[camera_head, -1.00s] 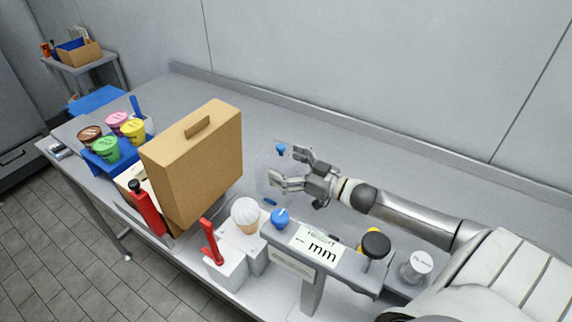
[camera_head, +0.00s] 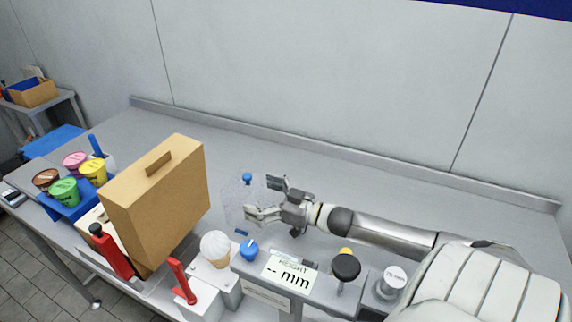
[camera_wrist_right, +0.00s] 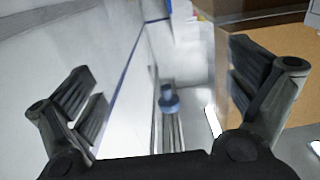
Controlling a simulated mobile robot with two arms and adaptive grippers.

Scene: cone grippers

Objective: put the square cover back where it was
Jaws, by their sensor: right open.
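A clear, see-through square panel (camera_head: 232,206) stands on the table beside a blue knob (camera_head: 247,177); it looks like the square cover, but its outline is faint. My right gripper (camera_head: 262,198) is just right of it, with its fingers spread and nothing between them. In the right wrist view, the open fingers (camera_wrist_right: 160,100) flank a blue knob (camera_wrist_right: 168,98) seen beyond them, with clear walls with blue edges around it. I cannot tell whether a finger touches the panel. My left gripper is out of view.
A tall brown box (camera_head: 155,200) with a handle stands left of the panel. A cone with a white top (camera_head: 215,248), a blue knob (camera_head: 249,250), and a height readout (camera_head: 290,272) are in front. Several coloured tubs (camera_head: 70,175) sit at far left. The table's back is clear.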

